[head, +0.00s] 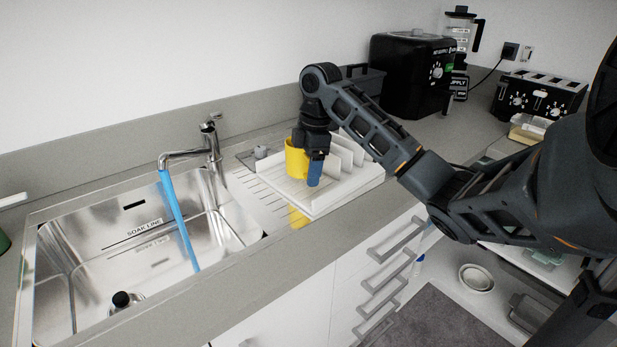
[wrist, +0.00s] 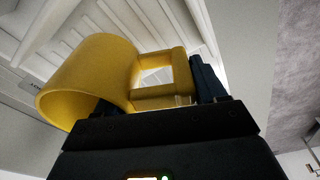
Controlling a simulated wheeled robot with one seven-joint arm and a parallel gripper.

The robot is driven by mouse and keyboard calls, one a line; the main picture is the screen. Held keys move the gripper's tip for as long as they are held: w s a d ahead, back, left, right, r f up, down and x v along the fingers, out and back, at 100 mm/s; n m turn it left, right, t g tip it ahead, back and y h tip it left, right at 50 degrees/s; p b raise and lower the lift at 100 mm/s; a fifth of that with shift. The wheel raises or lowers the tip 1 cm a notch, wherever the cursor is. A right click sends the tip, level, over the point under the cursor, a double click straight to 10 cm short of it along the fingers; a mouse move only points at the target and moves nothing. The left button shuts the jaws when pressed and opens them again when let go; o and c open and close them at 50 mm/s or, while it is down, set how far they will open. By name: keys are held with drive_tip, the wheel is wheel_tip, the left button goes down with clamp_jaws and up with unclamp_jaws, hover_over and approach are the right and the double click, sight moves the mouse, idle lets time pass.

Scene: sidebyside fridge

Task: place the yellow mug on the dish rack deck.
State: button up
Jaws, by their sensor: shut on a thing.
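The yellow mug (head: 296,160) is at my gripper (head: 315,168), over the white dish rack (head: 352,178) to the right of the sink. In the wrist view, the yellow mug (wrist: 92,78) lies across the picture with its square handle (wrist: 165,75) toward the dark blue fingertip. My gripper (wrist: 165,98) is shut on the mug at its handle side. The dish rack deck with its ribs and upright dividers shows behind the mug in the wrist view (wrist: 170,25). I cannot tell whether the mug touches the deck.
A steel sink (head: 130,250) with a running tap (head: 190,155) is to the left. A black appliance (head: 408,75) and a toaster (head: 540,95) stand at the back right. A small grey item (head: 261,152) sits by the rack's left side. Drawer handles (head: 385,280) stick out below the counter.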

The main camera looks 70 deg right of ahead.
drive_tip(key=shift+f, duration=1.45)
drive_tip(key=o, duration=1.2)
drive_tip(key=shift+f, duration=0.1)
drive_tip(key=shift+c, duration=0.2)
wheel_tip(320, 180, up, 12)
drive_tip(key=s+p, duration=0.1)
drive_tip(key=shift+s+d, duration=0.2)
drive_tip(key=shift+d, duration=0.2)
